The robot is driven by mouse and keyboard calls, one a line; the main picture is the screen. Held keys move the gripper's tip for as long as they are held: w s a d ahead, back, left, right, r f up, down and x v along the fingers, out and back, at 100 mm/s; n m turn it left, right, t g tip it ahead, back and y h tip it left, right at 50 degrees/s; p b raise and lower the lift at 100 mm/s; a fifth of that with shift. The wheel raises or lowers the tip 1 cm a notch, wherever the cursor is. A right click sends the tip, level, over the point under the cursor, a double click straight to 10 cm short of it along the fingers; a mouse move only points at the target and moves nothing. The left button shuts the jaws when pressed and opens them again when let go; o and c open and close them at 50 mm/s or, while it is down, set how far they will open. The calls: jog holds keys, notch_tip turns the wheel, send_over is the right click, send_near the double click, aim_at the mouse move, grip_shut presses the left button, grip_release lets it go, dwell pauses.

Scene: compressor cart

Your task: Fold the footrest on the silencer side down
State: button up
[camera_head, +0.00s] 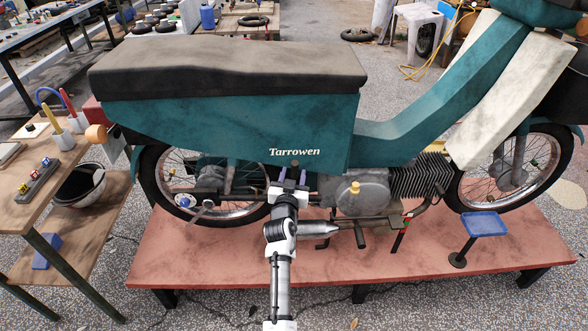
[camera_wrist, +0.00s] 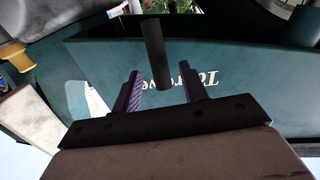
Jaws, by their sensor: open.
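The moped (camera_head: 240,110) stands side-on with its teal panel lettered "Tarrowen". My gripper (camera_head: 292,175) is below the lettering, fingers pointing at the bike. In the wrist view my gripper (camera_wrist: 161,82) is open, and a dark cylindrical peg (camera_wrist: 155,50), apparently the footrest, shows between its two purple fingers. There is a visible gap on either side of the peg; its depth relative to the fingertips is unclear. A tapered silver part (camera_head: 318,229), possibly the silencer, sits low beside my wrist. My arm hides part of the lower bike.
The bike stands on a reddish platform (camera_head: 190,260). The engine (camera_head: 358,192) and a pedal-like lever (camera_head: 360,236) are right of my gripper. A blue-topped stand (camera_head: 484,224) is on the platform. A wooden bench (camera_head: 30,190) with tools is at the left.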

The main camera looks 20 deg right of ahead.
jog(key=shift+x, duration=1.05)
grip_shut()
